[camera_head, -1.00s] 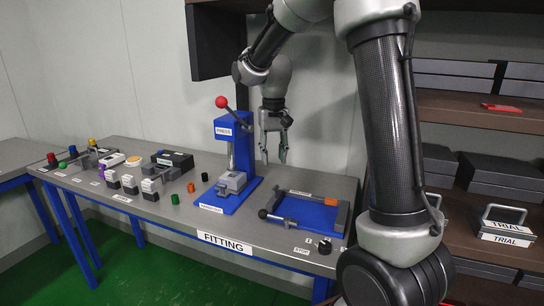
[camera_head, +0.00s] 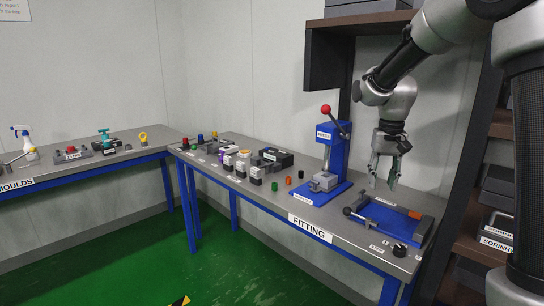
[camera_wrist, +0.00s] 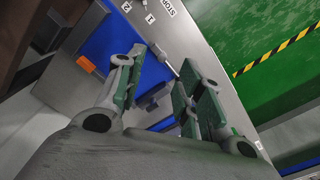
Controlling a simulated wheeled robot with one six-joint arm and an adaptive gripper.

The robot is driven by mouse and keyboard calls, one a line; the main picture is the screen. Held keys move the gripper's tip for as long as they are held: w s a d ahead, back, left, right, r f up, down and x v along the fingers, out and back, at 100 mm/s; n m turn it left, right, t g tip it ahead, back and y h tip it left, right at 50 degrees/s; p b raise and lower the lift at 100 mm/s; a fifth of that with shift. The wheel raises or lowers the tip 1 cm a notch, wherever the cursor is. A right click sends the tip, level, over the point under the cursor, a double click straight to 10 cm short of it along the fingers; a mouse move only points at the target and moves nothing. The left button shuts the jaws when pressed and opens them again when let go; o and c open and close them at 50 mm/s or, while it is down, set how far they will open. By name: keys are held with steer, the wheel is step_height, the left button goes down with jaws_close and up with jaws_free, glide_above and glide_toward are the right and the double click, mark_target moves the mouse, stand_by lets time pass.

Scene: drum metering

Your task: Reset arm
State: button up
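My gripper (camera_head: 384,172) hangs from my arm above the right part of the fitting table (camera_head: 262,200), over the blue fixture plate (camera_head: 392,218). In the wrist view my gripper (camera_wrist: 158,92) shows its green-padded fingers apart, with nothing between them. The blue plate (camera_wrist: 95,45) lies below and beyond the fingers in that view. A blue press (camera_head: 333,150) with a red ball on its lever stands left of my gripper, apart from it.
Small blocks and coloured caps stand along the table left of the press. A moulds table (camera_head: 90,170) with a spray bottle (camera_head: 25,145) is at the far left. A dark shelf (camera_head: 360,20) overhangs the press. Green floor (camera_head: 215,265) lies open in front.

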steer(key=s+d+r+t, duration=0.1)
steer(key=s+r, duration=0.1)
steer(key=s, duration=0.7)
steer(key=s+d+r+n+t, duration=0.1)
steer(key=s+d+r+t, duration=0.1)
steer(key=s, duration=0.7)
steer(key=s+d+r+n+t, duration=0.1)
steer(key=s+d+r, duration=0.1)
steer(key=s, duration=0.7)
steer(key=shift+s+d+r, duration=0.15)
steer(key=shift+s+r, duration=0.25)
